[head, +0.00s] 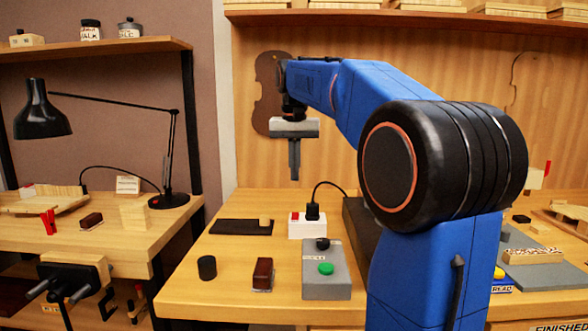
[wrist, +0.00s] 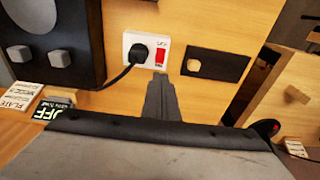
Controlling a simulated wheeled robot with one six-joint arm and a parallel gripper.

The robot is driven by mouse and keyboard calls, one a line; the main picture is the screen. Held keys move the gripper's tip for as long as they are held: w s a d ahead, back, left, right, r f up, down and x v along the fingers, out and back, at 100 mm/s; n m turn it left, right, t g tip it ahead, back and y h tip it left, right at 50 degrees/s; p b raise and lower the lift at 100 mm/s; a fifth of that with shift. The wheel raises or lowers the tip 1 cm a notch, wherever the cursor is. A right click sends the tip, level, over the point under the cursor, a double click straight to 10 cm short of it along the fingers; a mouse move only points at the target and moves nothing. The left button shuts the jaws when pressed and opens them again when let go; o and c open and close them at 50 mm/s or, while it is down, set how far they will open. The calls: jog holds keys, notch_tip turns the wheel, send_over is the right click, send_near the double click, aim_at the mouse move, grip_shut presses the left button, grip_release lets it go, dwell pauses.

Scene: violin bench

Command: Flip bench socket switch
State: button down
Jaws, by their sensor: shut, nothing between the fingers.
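The bench socket (head: 307,229) is a white block on the workbench, with a black plug (head: 312,211) in it and a red switch (head: 295,215) at its left. In the wrist view the socket (wrist: 133,37) shows near the top centre, with the plug (wrist: 140,53) and the red switch (wrist: 162,57) side by side. My gripper (head: 294,177) is shut and empty, pointing down in the air above the bench. In the wrist view its fingertips (wrist: 160,79) appear just below the red switch, apart from it as far as I can tell.
A grey box (head: 340,286) with a green button stands in front of the socket. A dark flat plate (head: 232,227) lies to its left. A brown block (head: 263,274) and black cylinder (head: 207,267) stand nearer the front. A small display (wrist: 52,110) reads OFF.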

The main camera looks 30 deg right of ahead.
aim_at(295, 215)
jog(key=f, duration=0.7)
jog(key=w+f, duration=0.1)
jog(key=f, duration=0.2)
jog(key=shift+d+f, duration=0.2)
jog(key=shift+d, duration=0.15)
jog(key=shift+w+d+f+g+y, duration=0.1)
jog(key=shift+w+f+g+y, duration=0.05)
jog(key=shift+f+g+y, duration=0.15)
jog(key=shift+w+d+f+g+y, duration=0.1)
jog(key=shift+f+g+y, duration=0.1)
jog(key=shift+f+g, duration=0.2)
jog(key=shift+s, duration=0.1)
jog(key=shift+s+a, duration=0.3)
jog(key=shift+s, duration=0.1)
jog(key=shift+r, duration=0.1)
notch_tip(295, 215, up, 15)
jog(key=shift+w+d, duration=0.2)
jog(key=shift+w, duration=0.15)
